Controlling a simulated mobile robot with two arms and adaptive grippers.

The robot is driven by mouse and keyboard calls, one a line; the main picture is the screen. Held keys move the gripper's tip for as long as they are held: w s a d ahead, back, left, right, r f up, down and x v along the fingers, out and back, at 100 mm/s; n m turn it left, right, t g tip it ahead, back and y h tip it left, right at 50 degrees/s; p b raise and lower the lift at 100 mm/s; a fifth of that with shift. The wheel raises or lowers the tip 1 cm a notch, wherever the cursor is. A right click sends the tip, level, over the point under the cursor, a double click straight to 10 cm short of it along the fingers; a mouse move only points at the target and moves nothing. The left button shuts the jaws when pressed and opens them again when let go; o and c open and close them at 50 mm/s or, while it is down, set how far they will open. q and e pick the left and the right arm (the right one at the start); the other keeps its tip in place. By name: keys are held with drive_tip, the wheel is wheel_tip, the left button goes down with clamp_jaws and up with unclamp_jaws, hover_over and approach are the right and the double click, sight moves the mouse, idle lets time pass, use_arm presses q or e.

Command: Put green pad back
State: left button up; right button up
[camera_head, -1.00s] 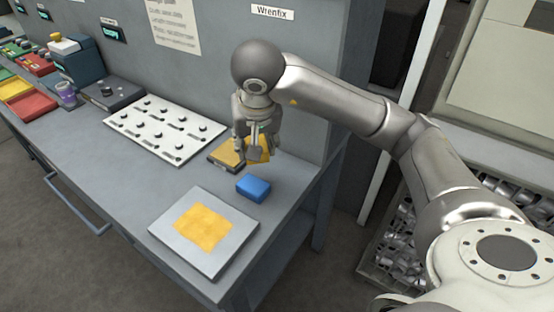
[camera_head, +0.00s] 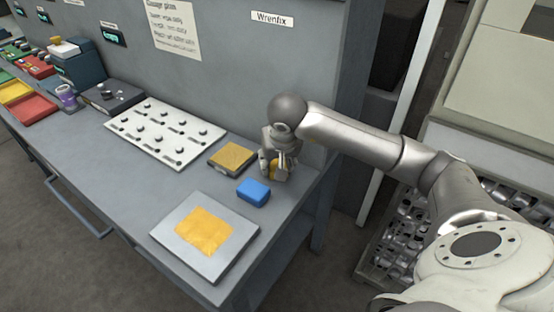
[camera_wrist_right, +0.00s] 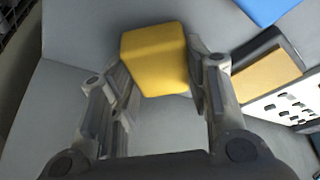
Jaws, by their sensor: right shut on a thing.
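My right gripper (camera_head: 276,174) is shut on a yellow block (camera_wrist_right: 155,60), low over the right end of the grey bench. In the wrist view the block sits between the fingertips; I cannot tell if it touches the bench. A blue block (camera_head: 253,190) lies just left of and nearer than the gripper. A dark box with a tan-yellow top (camera_head: 232,156) is to the gripper's left. A light plate (camera_head: 172,236) with a yellow pad (camera_head: 203,231) lies at the front. No green pad is clear near the gripper. My left gripper is not in view.
A white board with several black knobs (camera_head: 164,131) lies left of the tan-topped box. Red and yellow trays (camera_head: 30,108) and a purple cup (camera_head: 66,97) stand at the far left. A grey wall panel rises behind the bench. Bare bench lies left of the plate.

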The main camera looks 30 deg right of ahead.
drive_tip(key=shift+f, duration=0.2)
drive_tip(key=o, duration=0.9)
drive_tip(key=shift+r, duration=0.1)
drive_tip(key=shift+r, duration=0.25)
drive_tip(key=shift+s+r, duration=0.1)
drive_tip(key=shift+r, duration=0.25)
drive_tip(key=v, duration=1.1)
drive_tip(key=shift+s, duration=0.2)
